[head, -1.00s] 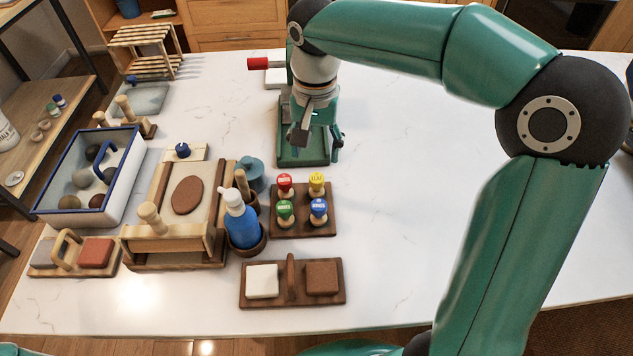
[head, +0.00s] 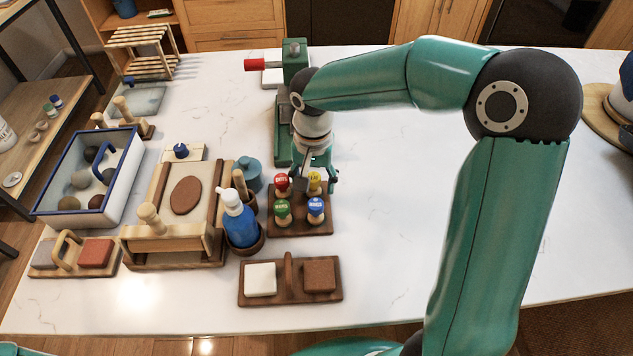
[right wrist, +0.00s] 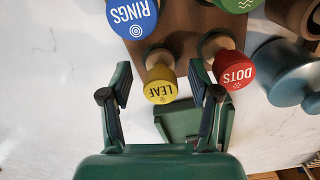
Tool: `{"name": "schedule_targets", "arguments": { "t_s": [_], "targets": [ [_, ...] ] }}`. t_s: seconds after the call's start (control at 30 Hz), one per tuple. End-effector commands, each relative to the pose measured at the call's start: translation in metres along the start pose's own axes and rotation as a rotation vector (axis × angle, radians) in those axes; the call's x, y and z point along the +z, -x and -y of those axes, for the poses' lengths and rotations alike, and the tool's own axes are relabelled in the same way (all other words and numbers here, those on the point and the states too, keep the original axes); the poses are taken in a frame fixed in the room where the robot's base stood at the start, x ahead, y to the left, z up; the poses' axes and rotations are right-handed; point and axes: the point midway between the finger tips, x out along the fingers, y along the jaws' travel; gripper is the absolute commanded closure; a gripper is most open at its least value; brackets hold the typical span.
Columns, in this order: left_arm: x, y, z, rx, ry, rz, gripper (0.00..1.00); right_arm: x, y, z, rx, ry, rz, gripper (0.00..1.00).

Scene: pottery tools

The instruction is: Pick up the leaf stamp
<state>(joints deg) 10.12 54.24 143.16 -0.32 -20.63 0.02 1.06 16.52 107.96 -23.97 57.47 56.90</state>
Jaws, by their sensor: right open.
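The leaf stamp (head: 315,179) has a yellow head and stands at the back right of a dark wooden stand (head: 302,226). In the right wrist view its yellow top (right wrist: 161,89) reads LEAF. My right gripper (head: 316,186) is open above the stand; its fingers (right wrist: 160,84) appear on either side of the leaf stamp in the right wrist view. I cannot tell whether they touch it. The arm partly hides the stamp in the head view. My left gripper is out of view.
The red DOTS stamp (right wrist: 235,72), blue RINGS stamp (right wrist: 131,16) and green stamp (head: 282,208) stand close by. A blue bottle (head: 238,220) is left of the stand, and a green press (head: 284,140) stands behind. The table is clear to the right.

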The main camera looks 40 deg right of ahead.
Motion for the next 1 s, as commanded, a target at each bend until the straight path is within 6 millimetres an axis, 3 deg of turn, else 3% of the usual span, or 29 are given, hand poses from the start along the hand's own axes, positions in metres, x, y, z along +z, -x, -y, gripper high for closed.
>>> {"name": "schedule_targets", "arguments": {
  "t_s": [0.07, 0.43, 0.77, 1.0],
  "targets": [
    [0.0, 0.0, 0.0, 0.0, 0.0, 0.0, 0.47, 0.0, 0.0, 0.0, 0.0, -0.001, 0.0, 0.38],
    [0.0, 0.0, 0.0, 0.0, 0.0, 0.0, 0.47, 0.0, 0.0, -0.001, 0.001, -0.002, 0.0, 0.98],
    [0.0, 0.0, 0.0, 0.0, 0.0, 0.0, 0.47, 0.0, 0.003, -0.001, 0.001, -0.003, 0.0, 0.99],
    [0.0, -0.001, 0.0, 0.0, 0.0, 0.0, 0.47, -0.001, 0.021, -0.001, -0.002, -0.005, -0.004, 0.99]
  ]
}}
